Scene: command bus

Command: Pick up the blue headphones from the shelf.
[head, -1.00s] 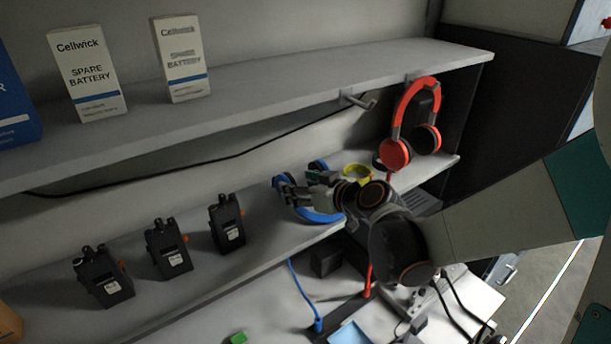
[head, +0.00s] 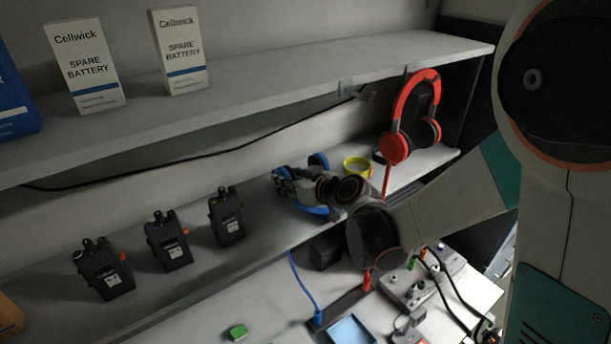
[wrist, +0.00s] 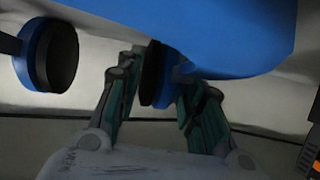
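The blue headphones (head: 318,161) lie on the lower shelf (head: 262,222), partly hidden behind my gripper (head: 293,188) in the head view. In the wrist view the blue headband (wrist: 225,35) crosses the top of the picture. One ear cup (wrist: 33,55) with a dark pad is at the left. The other ear cup (wrist: 158,75) shows between the two fingers of my gripper (wrist: 160,90). The fingers stand apart, one on each side of that cup. I see no clear firm contact on both sides.
Red headphones (head: 400,147) hang on a stand at right, beside a yellow roll (head: 357,166). Several black radios (head: 227,215) stand left on the lower shelf. The upper shelf (head: 260,78) with battery boxes (head: 180,50) overhangs. A desk with cables lies below.

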